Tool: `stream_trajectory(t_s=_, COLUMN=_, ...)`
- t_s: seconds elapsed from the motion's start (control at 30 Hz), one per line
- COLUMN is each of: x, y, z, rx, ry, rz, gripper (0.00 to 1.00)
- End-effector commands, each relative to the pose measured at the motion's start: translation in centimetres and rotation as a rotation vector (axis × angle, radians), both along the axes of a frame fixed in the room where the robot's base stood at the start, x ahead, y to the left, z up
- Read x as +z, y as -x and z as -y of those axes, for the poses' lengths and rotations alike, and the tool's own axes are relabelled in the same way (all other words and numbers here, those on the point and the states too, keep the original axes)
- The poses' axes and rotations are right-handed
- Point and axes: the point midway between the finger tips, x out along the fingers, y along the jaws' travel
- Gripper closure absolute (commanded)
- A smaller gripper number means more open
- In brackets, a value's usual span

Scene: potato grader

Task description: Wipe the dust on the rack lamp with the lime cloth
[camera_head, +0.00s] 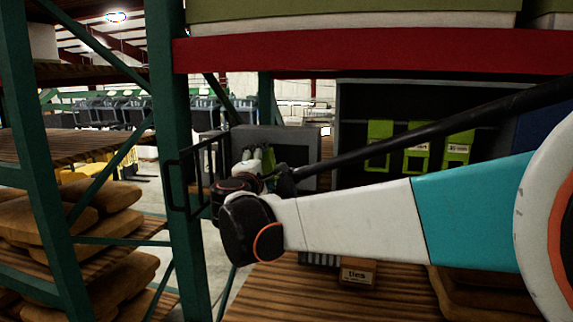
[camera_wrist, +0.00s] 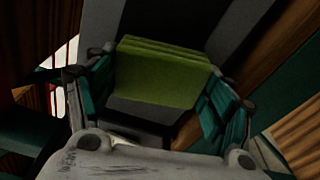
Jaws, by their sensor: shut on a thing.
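In the wrist view my gripper (camera_wrist: 162,92) is shut on the lime cloth (camera_wrist: 160,65), a folded block between the teal finger pads. Beyond the cloth is a grey surface (camera_wrist: 182,22); I cannot tell whether the cloth touches it. In the head view my gripper (camera_head: 252,165) is at the far end of my arm, in front of a grey box-like panel (camera_head: 292,149). A bit of green shows beside the fingers. I cannot tell for sure which thing is the rack lamp, and no dust can be made out.
A green rack post (camera_head: 178,120) and a black rail (camera_head: 195,175) stand close left of my wrist. A red beam (camera_head: 370,52) crosses above. A small cardboard box (camera_head: 358,271) sits on the wooden shelf (camera_head: 275,300) below my arm. Lime bins (camera_head: 417,150) stand behind.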

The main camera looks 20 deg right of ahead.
Motion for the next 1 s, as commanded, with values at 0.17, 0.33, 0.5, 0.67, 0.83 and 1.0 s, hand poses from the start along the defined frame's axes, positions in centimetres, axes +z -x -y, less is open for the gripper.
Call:
stream_trajectory(t_s=0.17, x=0.0, y=-0.2, z=-0.4, rx=0.001, ry=0.0, rz=0.0, gripper=0.44)
stream_trajectory(t_s=0.33, x=0.1, y=-0.1, z=-0.3, rx=0.001, ry=0.0, rz=0.0, gripper=0.44)
stream_trajectory(t_s=0.5, x=0.1, y=0.3, z=-0.7, rx=0.001, ry=0.0, rz=0.0, gripper=0.44)
stream_trajectory(t_s=0.67, x=0.1, y=1.4, z=-1.6, rx=0.003, ry=0.0, rz=0.0, gripper=0.44)
stream_trajectory(t_s=0.83, x=0.0, y=2.7, z=-2.4, rx=0.002, ry=0.0, rz=0.001, gripper=0.44)
stream_trajectory(t_s=1.0, x=0.0, y=3.9, z=-3.3, rx=0.002, ry=0.0, rz=0.001, gripper=0.44)
